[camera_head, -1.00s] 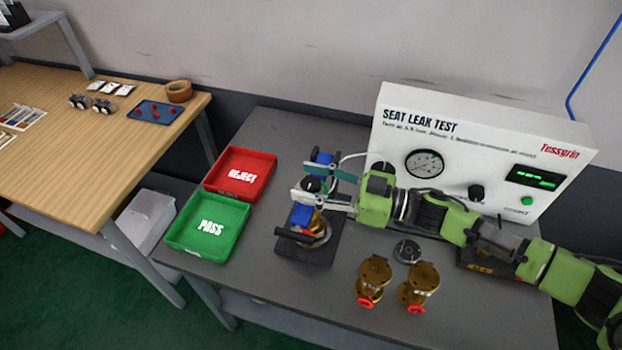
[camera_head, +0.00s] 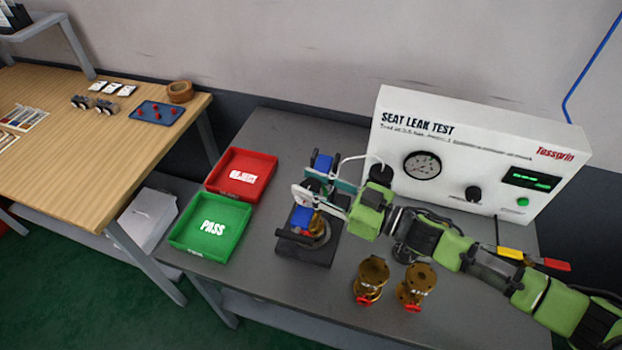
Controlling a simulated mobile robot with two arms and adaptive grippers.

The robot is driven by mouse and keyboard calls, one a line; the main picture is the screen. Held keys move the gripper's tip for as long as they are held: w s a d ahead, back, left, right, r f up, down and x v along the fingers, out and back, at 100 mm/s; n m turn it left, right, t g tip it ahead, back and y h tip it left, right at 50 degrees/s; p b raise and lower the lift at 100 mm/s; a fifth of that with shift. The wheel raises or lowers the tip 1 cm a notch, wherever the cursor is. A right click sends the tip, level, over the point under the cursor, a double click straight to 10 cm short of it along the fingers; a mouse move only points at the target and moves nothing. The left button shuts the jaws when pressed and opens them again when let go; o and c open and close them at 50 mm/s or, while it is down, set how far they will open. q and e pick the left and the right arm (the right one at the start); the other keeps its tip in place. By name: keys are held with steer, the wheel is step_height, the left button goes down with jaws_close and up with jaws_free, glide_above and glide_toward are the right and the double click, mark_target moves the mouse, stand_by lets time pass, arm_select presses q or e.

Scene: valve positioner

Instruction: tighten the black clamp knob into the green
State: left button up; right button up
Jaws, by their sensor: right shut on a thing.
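My right gripper (camera_head: 316,190) comes in from the right and is shut on the black clamp knob (camera_head: 313,185) at the top of the clamp fixture. Its fingers hide part of the knob. The fixture has a black base (camera_head: 308,254), with blue parts (camera_head: 301,217) below and behind the fingers. A brass valve (camera_head: 318,224) sits in it, partly hidden. A black handle sticks out at the fixture's front left. I cannot make out a green zone on the clamp. My left gripper is not in view.
The white seat leak test box (camera_head: 470,150) stands behind my right arm. Two brass valves (camera_head: 371,280) with red fittings stand right of the fixture. The red reject tray (camera_head: 268,163) and green pass tray (camera_head: 245,214) are to the left. Yellow and red handles (camera_head: 530,258) show at the right.

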steer(key=shift+s+a+m+t+h+p, duration=0.15)
steer(key=shift+m+t+h+p, duration=0.2)
steer(key=shift+m+t+h, duration=0.6)
steer(key=m+t+h, duration=0.2)
steer(key=t, duration=0.1)
steer(key=m+t+h, duration=0.2)
steer(key=m+h, duration=0.1)
steer(key=shift+h, duration=0.25)
steer(key=shift+m+t+h+b, duration=0.55)
steer(key=shift+m+h+b, duration=0.1)
steer(key=shift+h, duration=0.55)
steer(key=shift+r+h, duration=0.1)
steer(key=shift+h, duration=0.2)
steer(key=o, duration=1.1)
steer(key=shift+w, duration=0.2)
steer(key=shift+s+d, duration=0.1)
steer(key=shift+d, duration=0.1)
